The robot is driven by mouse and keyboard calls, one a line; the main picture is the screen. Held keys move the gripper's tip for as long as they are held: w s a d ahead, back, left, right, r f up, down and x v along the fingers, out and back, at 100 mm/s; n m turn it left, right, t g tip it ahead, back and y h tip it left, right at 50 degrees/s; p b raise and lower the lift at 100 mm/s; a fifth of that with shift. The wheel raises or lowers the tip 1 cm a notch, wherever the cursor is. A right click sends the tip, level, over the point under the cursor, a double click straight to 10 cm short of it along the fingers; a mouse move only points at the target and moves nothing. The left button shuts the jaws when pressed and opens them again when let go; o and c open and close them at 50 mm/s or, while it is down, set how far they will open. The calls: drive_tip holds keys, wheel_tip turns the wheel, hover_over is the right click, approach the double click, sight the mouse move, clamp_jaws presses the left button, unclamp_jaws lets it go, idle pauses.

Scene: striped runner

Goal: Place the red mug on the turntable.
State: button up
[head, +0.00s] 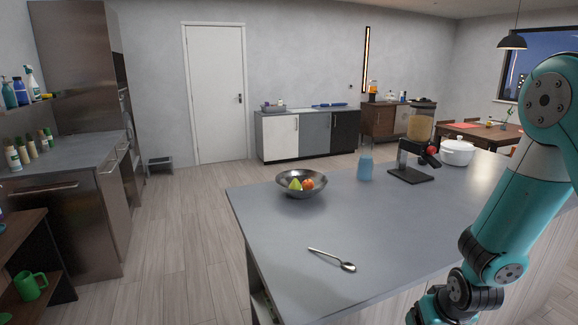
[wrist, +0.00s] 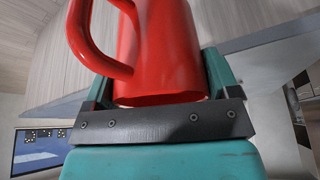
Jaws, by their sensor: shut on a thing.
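My gripper (wrist: 160,82) is shut on the red mug (wrist: 165,45) in the wrist view. The mug is between the two fingers, its handle towards the left of the picture, and its top part in the picture is cut off by the frame. The head view shows only my teal arm at the right; my gripper and the mug are out of that picture. I cannot make out a turntable in either view.
The grey counter (head: 390,235) holds a metal bowl with fruit (head: 301,190), a spoon (head: 332,260), a blue jar (head: 366,168), a dispenser on a dark stand (head: 411,176) and a white pot (head: 457,155). The counter's middle is clear. A green mug (head: 30,285) sits on a shelf at left.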

drive_tip(key=s+f, duration=0.2)
drive_tip(key=f, duration=0.1)
drive_tip(key=s+f, duration=0.1)
drive_tip(key=f, duration=0.1)
drive_tip(key=shift+s+a+f, duration=0.25)
drive_tip(key=shift+s+a, duration=0.05)
drive_tip(key=shift+a, duration=0.05)
